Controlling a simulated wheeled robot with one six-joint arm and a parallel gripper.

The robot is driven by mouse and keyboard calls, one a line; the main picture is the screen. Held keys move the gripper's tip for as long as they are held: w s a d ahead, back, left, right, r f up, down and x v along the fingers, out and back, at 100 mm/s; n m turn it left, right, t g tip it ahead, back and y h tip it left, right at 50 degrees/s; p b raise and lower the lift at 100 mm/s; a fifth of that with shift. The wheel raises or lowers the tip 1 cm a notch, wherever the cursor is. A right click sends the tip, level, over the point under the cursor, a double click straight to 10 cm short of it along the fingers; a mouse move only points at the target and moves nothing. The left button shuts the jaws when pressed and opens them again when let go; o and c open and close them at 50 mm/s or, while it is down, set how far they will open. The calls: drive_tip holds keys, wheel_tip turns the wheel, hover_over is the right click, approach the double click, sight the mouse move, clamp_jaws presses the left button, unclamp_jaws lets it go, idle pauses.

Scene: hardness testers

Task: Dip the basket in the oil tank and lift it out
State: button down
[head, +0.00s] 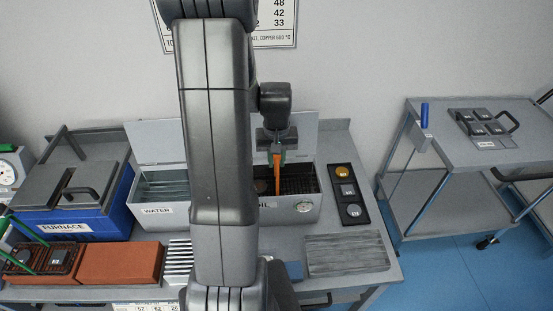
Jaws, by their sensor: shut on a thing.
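The oil tank (285,215) is a grey open box at the middle of the bench, its label partly hidden by my arm. My gripper (277,153) is over the tank, shut on an upright orange handle (277,172). The handle runs down into the tank opening. A dark mesh basket (298,180) appears inside the tank, low within its walls. A brownish round piece shows left of the handle. My arm hides the tank's left part, and I cannot tell how deep the basket sits in the oil.
Left of my arm are the water tank (160,208), the blue furnace (80,220), orange bricks (120,263) and a green-handled basket (40,258). A trolley (455,150) stands farther right.

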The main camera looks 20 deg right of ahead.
drive_tip(key=shift+r+p, duration=0.35)
drive_tip(key=shift+r, duration=0.35)
drive_tip(key=shift+f, duration=0.15)
drive_tip(key=shift+f+b, duration=0.75)
drive_tip(key=shift+f, duration=0.05)
drive_tip(key=shift+r, duration=0.15)
wheel_tip(320, 180, up, 11)
drive_tip(key=p, duration=0.8)
drive_tip(key=shift+r+p, duration=0.2)
drive_tip(key=shift+p, duration=0.15)
drive_tip(key=shift+f, duration=0.1)
idle(0.5)
